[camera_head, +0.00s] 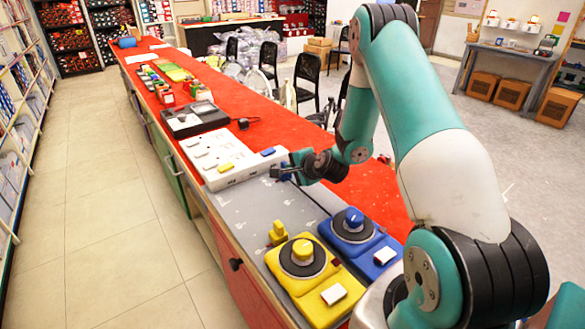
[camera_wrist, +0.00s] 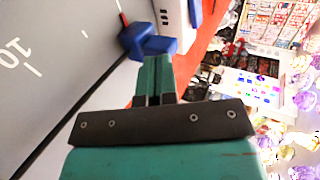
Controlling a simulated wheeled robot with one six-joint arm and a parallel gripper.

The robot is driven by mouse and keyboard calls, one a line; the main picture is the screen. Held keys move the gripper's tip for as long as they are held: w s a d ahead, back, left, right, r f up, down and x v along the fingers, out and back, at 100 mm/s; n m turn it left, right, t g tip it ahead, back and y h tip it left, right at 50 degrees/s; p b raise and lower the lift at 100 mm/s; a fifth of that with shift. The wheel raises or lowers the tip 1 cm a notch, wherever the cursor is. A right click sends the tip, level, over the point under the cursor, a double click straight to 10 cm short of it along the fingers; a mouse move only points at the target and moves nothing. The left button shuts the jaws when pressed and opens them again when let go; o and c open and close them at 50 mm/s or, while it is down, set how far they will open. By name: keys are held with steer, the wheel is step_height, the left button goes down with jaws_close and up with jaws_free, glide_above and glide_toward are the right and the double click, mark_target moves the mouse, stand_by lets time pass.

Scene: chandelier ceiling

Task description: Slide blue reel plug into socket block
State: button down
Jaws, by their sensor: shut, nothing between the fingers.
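The white socket block (camera_head: 238,162) lies on the bench with a yellow and a blue switch on top; its side shows in the wrist view (camera_wrist: 171,14). The blue plug (camera_wrist: 146,43) is just beyond my fingertips, close beside the block. I cannot tell whether it is inside a socket. My gripper (camera_head: 280,173) is shut and empty at the block's near right end; its fingers show in the wrist view (camera_wrist: 154,68). The blue reel (camera_head: 353,226) stands on the bench nearer me, beside the yellow reel (camera_head: 304,259).
A yellow plug (camera_head: 278,234) stands on the grey mat (camera_head: 262,205) before the yellow reel. A black-framed box (camera_head: 194,118) and a small black item (camera_head: 243,123) lie beyond the block. Chairs (camera_head: 307,75) stand right of the bench. The tiled floor on the left is clear.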

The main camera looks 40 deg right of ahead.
mark_target(274, 159)
steer(key=shift+w, duration=0.1)
steer(key=shift+w, duration=0.35)
steer(key=w+p, duration=0.1)
steer(key=w, duration=0.3)
steer(key=shift+w+d+r, duration=0.1)
steer(key=shift+w, duration=0.05)
